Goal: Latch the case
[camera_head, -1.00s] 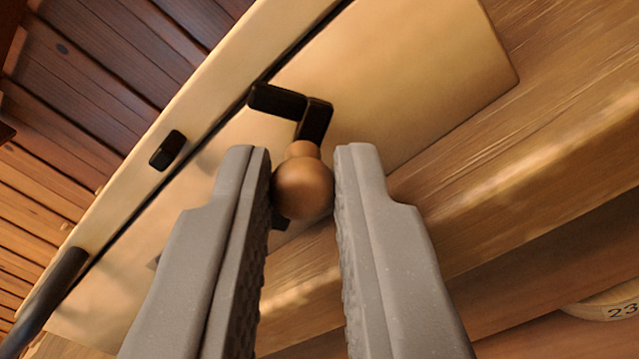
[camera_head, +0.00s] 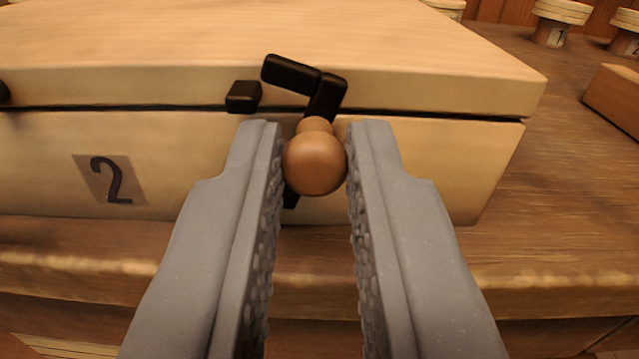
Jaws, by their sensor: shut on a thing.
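The case (camera_head: 420,160) is a pale wooden box with a label "2" on its front, standing on a wooden surface. Its lid (camera_head: 400,60) lies down, with a thin dark seam below it. A black latch lever (camera_head: 323,97) with a bent arm (camera_head: 291,74) sits on the front right part and reaches up over the lid's edge. A small black catch (camera_head: 243,96) is on the lid just left of the arm, apart from it. My gripper (camera_head: 314,160) is shut on the round orange-brown knob (camera_head: 314,165) of the latch. The latch's lower part is mostly hidden.
A wooden block (camera_head: 614,100) lies at the right. Numbered spools (camera_head: 551,30) stand at the back right. The front edge of the wooden surface (camera_head: 560,280) runs just below the case.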

